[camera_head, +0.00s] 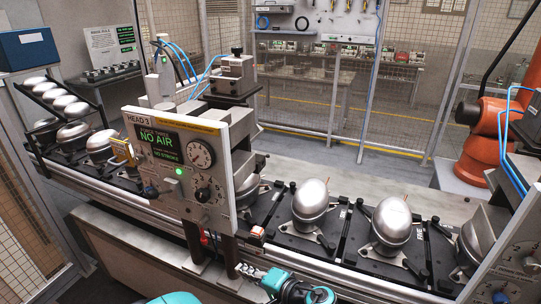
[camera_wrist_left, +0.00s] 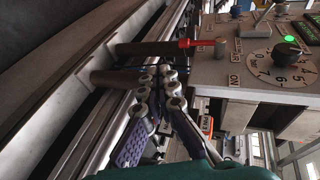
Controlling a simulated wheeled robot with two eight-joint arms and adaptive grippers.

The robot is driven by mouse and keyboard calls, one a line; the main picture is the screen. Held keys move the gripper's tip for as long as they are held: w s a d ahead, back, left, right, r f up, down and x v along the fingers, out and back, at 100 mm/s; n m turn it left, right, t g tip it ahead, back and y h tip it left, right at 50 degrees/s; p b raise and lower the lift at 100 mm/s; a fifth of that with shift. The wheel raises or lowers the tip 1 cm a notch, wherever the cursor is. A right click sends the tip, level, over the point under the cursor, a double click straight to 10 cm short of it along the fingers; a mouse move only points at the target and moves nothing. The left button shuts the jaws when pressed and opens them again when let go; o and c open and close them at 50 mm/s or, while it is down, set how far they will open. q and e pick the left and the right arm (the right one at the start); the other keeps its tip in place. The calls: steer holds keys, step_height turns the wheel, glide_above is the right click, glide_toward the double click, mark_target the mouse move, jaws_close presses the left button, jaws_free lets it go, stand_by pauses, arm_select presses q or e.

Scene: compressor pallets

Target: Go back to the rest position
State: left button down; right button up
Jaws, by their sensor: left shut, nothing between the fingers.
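In the left wrist view my left gripper (camera_wrist_left: 160,78) is shut and empty, close to two dark posts (camera_wrist_left: 150,48). I cannot tell whether it touches them. The control box also shows in the left wrist view (camera_wrist_left: 225,72), at the upper right of the fingers. My right gripper is not in view.
Grey compressors (camera_head: 391,221) stand on dark pallets (camera_head: 345,235) along the conveyor, with more to the left of the box. A red-tipped rod (camera_wrist_left: 200,43) juts near the fingers. An orange robot arm (camera_head: 485,130) stands at the right. The floor behind is open.

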arm_select(q)
steer(key=s+a+n+g+h, duration=0.1)
steer(key=s+a+g+h, duration=0.2)
steer(key=s+a+h, duration=0.35)
steer(key=s+a+r+n+t+h, duration=0.1)
steer(key=s+n+t+h, duration=0.1)
steer(key=s+n+h, duration=0.3)
steer(key=shift+s+a, duration=0.15)
steer(key=shift+s, duration=0.5)
steer(key=shift+r, duration=0.15)
stand_by(2.2)
